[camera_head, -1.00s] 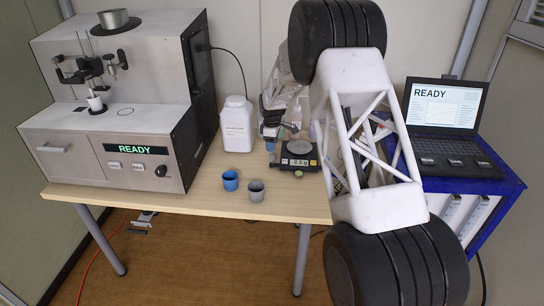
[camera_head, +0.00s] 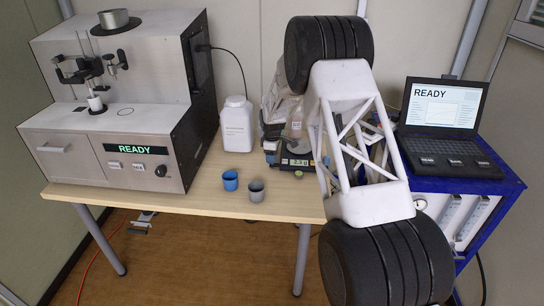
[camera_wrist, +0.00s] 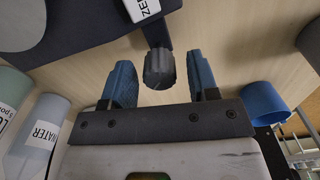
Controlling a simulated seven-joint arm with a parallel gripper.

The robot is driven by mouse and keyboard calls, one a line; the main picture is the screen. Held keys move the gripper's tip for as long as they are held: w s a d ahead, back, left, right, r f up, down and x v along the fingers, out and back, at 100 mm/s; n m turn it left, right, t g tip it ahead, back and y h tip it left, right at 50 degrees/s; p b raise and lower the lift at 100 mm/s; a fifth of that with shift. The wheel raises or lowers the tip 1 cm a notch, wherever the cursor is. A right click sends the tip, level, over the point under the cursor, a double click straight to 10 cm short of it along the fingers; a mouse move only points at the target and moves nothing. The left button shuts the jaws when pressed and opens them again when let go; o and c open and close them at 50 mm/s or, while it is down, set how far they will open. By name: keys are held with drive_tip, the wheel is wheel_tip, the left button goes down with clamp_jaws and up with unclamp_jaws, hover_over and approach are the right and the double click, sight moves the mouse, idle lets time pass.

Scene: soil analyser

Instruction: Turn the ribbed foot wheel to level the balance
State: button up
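The balance (camera_head: 296,162) stands on the table near its right end, partly hidden behind my arm, with a lit display. In the wrist view its dark body (camera_wrist: 95,22) fills the top, with a white label. The ribbed foot wheel (camera_wrist: 158,70) is a dark grey knob under the balance's edge. My gripper (camera_wrist: 161,76) is open, its two blue fingers on either side of the wheel with a visible gap at each side. I cannot see contact. In the head view the fingertips and the wheel are not clearly visible.
A blue cup (camera_head: 230,181) and a grey cup (camera_head: 256,191) stand left of the balance. A white bottle (camera_head: 237,125) stands behind them. A water bottle (camera_wrist: 38,137) is close on the gripper's left in the wrist view. The analyser (camera_head: 115,110) and laptop (camera_head: 440,125) flank the area.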

drive_tip(key=c, duration=0.8)
drive_tip(key=shift+c, duration=0.2)
drive_tip(key=shift+m, duration=0.4)
drive_tip(key=m, duration=0.7)
drive_tip(key=shift+w+m, duration=0.1)
drive_tip(key=shift+m, duration=0.3)
drive_tip(key=m, duration=0.3)
drive_tip(key=shift+m, duration=0.3)
drive_tip(key=m, duration=0.4)
drive_tip(key=shift+d, duration=0.1)
drive_tip(key=shift+m, duration=0.4)
